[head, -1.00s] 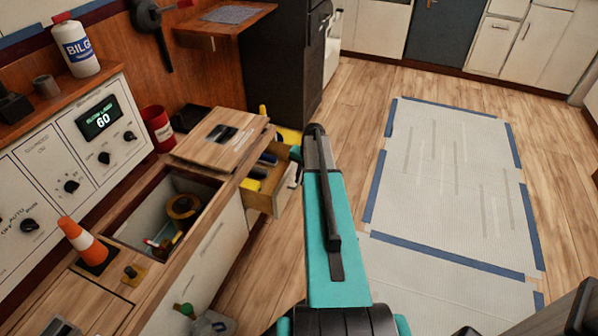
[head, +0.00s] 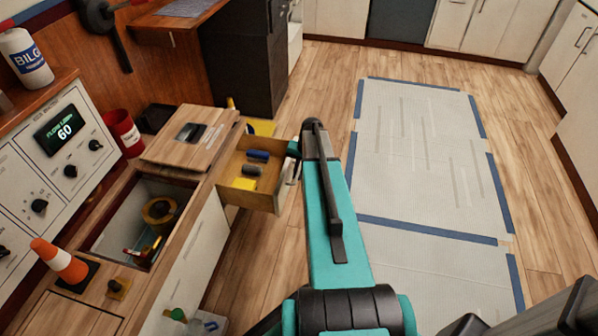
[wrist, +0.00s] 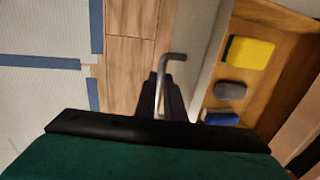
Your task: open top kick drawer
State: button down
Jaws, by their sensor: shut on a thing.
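The top kick drawer (head: 240,197) stands pulled out from the counter's cabinet front in the head view. Inside it lie a yellow block, a grey item and a blue item; they show more clearly in the wrist view, where the yellow block (wrist: 249,53) is nearest the top. My gripper (wrist: 163,98) is shut on the drawer's bar handle (wrist: 173,57) in the wrist view. In the head view my teal arm reaches to the drawer's front, and the fingertips are mostly hidden behind the arm and the drawer front.
The counter holds an open hatch (head: 135,225), an orange cone (head: 60,262), a red cup (head: 123,133) and a loose wooden lid (head: 190,143). A dark cabinet (head: 250,60) stands beyond the drawer. The floor with a taped pale sheet (head: 425,150) is clear to the right.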

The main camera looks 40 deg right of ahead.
jog(key=shift+w+d, duration=0.15)
jog(key=shift+w, duration=0.05)
jog(key=c, duration=1.8)
grip_release()
jog(key=shift+c, duration=0.2)
jog(key=shift+a, duration=0.2)
notch_tip(320, 180, up, 14)
jog(key=s+d+p, duration=0.1)
jog(key=s+p, duration=0.1)
jog(key=shift+d+f, duration=0.2)
jog(key=shift+d, duration=0.1)
jog(key=shift+s, duration=0.1)
